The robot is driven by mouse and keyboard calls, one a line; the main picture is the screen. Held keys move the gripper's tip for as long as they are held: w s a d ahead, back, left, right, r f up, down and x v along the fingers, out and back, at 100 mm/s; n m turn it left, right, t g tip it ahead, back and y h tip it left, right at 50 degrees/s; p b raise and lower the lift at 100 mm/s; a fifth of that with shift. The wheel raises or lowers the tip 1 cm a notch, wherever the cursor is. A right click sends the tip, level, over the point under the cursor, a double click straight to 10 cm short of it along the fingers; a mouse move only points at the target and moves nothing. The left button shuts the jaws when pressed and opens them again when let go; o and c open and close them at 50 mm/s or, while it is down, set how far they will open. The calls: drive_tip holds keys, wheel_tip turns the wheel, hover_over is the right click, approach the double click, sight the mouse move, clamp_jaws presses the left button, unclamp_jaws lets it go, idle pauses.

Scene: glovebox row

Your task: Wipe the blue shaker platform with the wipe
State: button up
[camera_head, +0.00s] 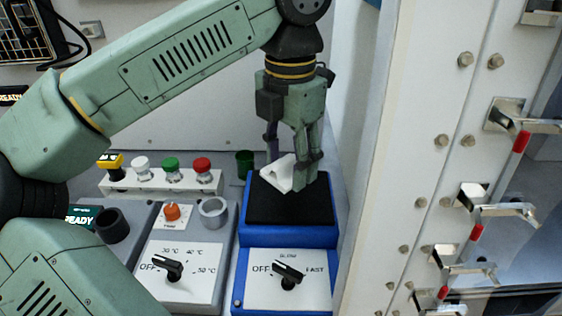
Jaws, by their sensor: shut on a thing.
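The blue shaker (240,236) stands in the middle right, with a black top platform (289,207) and a front panel (288,279) with a black knob marked OFF, SLOW and FAST. My gripper (293,170) points down over the far part of the platform. The fingers hide part of the platform's back edge.
A heater block (180,273) with a dial and a grey ring stands left of the shaker. A dark green cup (245,163) stands behind the shaker. A white wall with latches (420,150) rises close on the right.

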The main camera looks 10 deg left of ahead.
wheel_tip(320, 180, up, 2)
drive_tip(key=shift+p, duration=0.45)
drive_tip(key=shift+w+f, duration=0.1)
drive_tip(key=shift+f, duration=0.05)
